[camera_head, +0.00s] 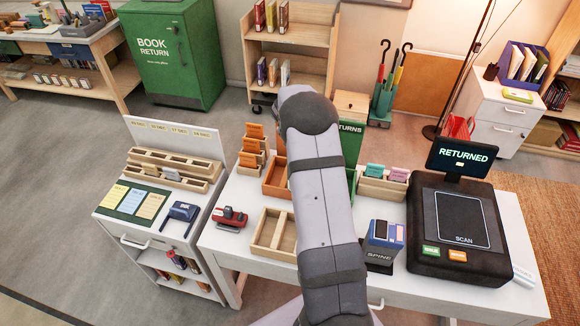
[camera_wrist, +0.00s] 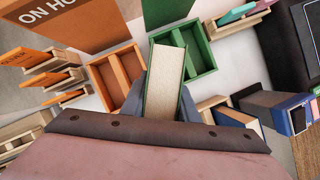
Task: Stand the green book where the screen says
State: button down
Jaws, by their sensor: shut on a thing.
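My gripper (camera_wrist: 167,105) is shut on the green book (camera_wrist: 165,80), seen in the wrist view with its cream page edges toward the camera and a thin green cover edge. The book overlaps the near left part of the two-compartment green tray (camera_wrist: 213,55) in that view; I cannot tell its height above it. The orange tray (camera_wrist: 101,82) lies to its left. In the head view the screen (camera_head: 463,155) reads "RETURNED". A green sign (camera_head: 352,132) reading "RETURNS" shows behind my arm, which hides my gripper, the book and most of the green tray there.
An orange sign (camera_wrist: 55,15) stands behind the orange tray. Wooden racks of orange and pastel cards flank the trays.

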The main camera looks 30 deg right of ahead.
jog(key=d+n+t+y, duration=0.1)
jog(key=d+n, duration=0.4)
jog(key=d, duration=0.4)
jog(key=shift+d+r+t, duration=0.15)
jog(key=shift+r+t, duration=0.25)
jog(key=shift+r, duration=0.05)
jog(key=shift+f, duration=0.2)
notch_tip(320, 180, down, 9)
jog(key=b, duration=0.6)
jog(key=shift+f, duration=0.15)
dwell(0.4)
dwell(0.3)
